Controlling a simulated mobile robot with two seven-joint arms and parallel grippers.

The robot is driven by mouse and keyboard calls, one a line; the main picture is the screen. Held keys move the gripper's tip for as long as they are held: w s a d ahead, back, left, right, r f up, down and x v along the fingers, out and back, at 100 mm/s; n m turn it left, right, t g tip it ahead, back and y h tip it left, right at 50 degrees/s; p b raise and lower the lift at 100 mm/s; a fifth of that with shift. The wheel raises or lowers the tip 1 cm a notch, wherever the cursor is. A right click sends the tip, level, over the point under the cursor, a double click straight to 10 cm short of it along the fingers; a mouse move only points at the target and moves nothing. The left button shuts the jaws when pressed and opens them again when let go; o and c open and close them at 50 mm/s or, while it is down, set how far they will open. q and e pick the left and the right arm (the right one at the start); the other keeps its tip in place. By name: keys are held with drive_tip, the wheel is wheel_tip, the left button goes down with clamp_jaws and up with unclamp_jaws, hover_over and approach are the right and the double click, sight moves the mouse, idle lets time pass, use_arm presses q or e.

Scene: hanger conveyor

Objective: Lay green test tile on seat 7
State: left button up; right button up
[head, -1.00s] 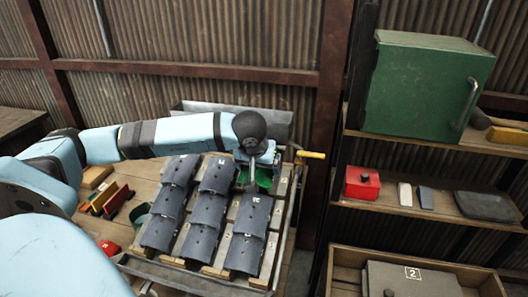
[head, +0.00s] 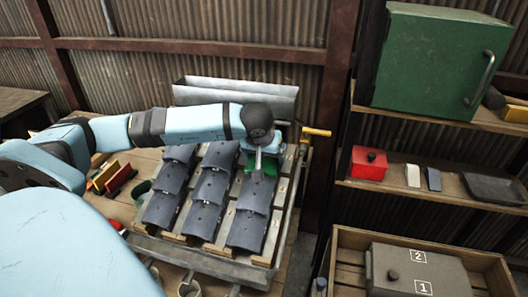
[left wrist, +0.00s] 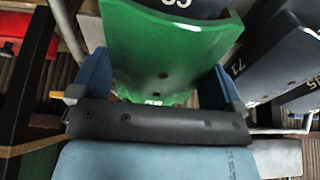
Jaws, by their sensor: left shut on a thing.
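The green test tile (head: 268,164) is at the far end of the right-hand column of the rack (head: 225,258). My left gripper (head: 257,172) is over it and shut on it. In the left wrist view the green tile (left wrist: 165,55) fills the upper middle, curved, with small dark holes. The blue fingers of my left gripper (left wrist: 160,85) stand at its two sides. A dark tile with a white marking lies just beyond it. I cannot tell whether the green tile touches the rack, and seat numbers are unreadable in the head view. My right gripper is out of view.
Dark curved tiles (head: 208,187) lie overlapping in columns on the rack. A yellow-handled lever (head: 316,132) stands at its right, and a grey trough (head: 235,95) behind. Shelves at right hold a red box (head: 370,163) and a green cabinet (head: 438,62).

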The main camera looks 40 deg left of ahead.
use_arm(q)
drive_tip(key=shift+f, duration=0.3)
drive_tip(key=o, duration=0.7)
drive_tip(key=shift+r, duration=0.1)
drive_tip(key=b+v, duration=0.1)
drive_tip(key=v, duration=1.2)
drive_tip(key=shift+r, duration=0.35)
drive_tip(key=shift+s+d, duration=0.15)
drive_tip(key=shift+s, duration=0.05)
